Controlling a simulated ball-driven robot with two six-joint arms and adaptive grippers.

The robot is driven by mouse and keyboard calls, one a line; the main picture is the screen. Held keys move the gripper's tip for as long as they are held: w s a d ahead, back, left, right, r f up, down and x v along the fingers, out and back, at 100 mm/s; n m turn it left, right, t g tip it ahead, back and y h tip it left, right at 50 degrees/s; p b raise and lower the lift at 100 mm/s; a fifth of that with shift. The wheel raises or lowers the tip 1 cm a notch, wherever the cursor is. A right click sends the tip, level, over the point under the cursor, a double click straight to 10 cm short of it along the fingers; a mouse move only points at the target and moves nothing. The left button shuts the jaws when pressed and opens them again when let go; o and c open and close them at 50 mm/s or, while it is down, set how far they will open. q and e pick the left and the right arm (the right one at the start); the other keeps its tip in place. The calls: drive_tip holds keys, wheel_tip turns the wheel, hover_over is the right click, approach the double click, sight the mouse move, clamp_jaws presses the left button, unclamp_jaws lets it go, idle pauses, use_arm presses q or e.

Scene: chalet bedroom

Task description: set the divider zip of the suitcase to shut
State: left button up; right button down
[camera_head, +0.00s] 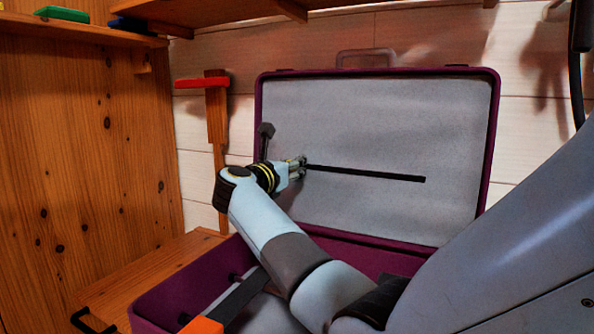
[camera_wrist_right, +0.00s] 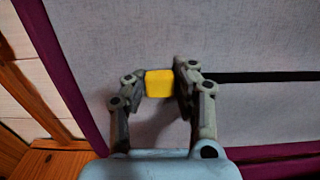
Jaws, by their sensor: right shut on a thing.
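The purple suitcase (camera_head: 492,140) stands open, its lid upright with a grey divider panel (camera_head: 390,115). The divider zip shows as a straight black track (camera_head: 375,175) across the panel, and also in the wrist view (camera_wrist_right: 265,77). My right gripper (camera_head: 299,166) is at the left end of the visible track. In the wrist view, its fingers (camera_wrist_right: 158,88) are shut on the yellow zip pull (camera_wrist_right: 158,83). No black track shows left of the pull there. In the head view the gripper hides the pull. My left gripper is not in view.
A dark bar (camera_head: 240,296) and an orange piece (camera_head: 203,326) show at the suitcase's lower part. A wooden wall panel (camera_head: 85,150) and a wooden post with a red bar (camera_head: 203,83) stand left. Wooden shelves run above. The panel right of my gripper is clear.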

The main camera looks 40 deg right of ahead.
drive_tip(key=shift+w+a, duration=0.1)
drive_tip(key=shift+w, duration=0.05)
drive_tip(key=c, duration=1)
unclamp_jaws()
drive_tip(key=shift+w+a, duration=0.1)
drive_tip(key=shift+c, duration=0.2)
drive_tip(key=shift+a, duration=0.1)
drive_tip(key=v, duration=0.7)
drive_tip(key=shift+a, duration=0.1)
